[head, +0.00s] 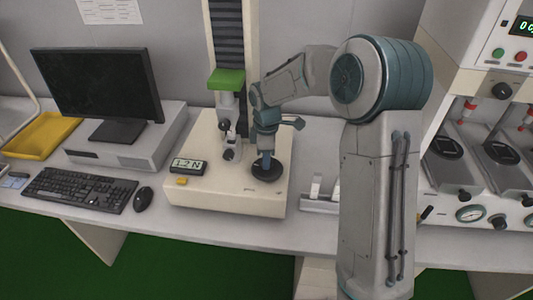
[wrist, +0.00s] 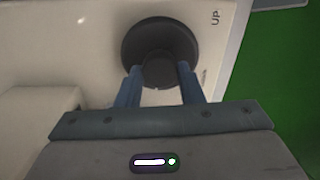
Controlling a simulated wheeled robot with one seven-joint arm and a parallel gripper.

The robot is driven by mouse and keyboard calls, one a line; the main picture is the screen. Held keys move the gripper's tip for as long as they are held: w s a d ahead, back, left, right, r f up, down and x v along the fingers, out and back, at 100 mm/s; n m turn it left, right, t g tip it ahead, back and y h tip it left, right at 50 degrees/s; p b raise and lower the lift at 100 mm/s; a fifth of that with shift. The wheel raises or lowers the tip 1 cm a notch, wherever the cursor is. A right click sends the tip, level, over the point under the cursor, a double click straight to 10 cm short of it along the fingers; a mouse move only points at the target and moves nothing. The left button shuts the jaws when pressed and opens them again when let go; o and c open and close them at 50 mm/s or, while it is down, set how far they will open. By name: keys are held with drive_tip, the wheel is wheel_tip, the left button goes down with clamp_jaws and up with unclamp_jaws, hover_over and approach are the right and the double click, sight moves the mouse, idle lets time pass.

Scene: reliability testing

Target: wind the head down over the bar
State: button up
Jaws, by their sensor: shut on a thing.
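A cream test machine stands on the bench, its base (head: 220,192) carrying a tall column (head: 229,35). A green-topped head (head: 227,80) sits on the column, with a grey body and a metal fixture (head: 229,140) hanging below it. A bar cannot be clearly made out. A black round handwheel (head: 268,172) is on the base at the right; it also shows in the wrist view (wrist: 160,40). My gripper (wrist: 158,72) points down at the wheel, with its two blue fingers shut on the wheel's central knob. In the head view my wrist partly hides the wheel.
A small display (head: 188,165) reads about 1.2 N beside a yellow block (head: 182,181) on the base. A monitor (head: 97,85), keyboard (head: 80,189) and mouse (head: 144,199) lie left. My arm fills the space between.

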drive_tip(key=shift+n, duration=0.6)
drive_tip(key=o, duration=1)
drive_tip(key=shift+d, duration=0.1)
wheel_tip(320, 180, up, 14)
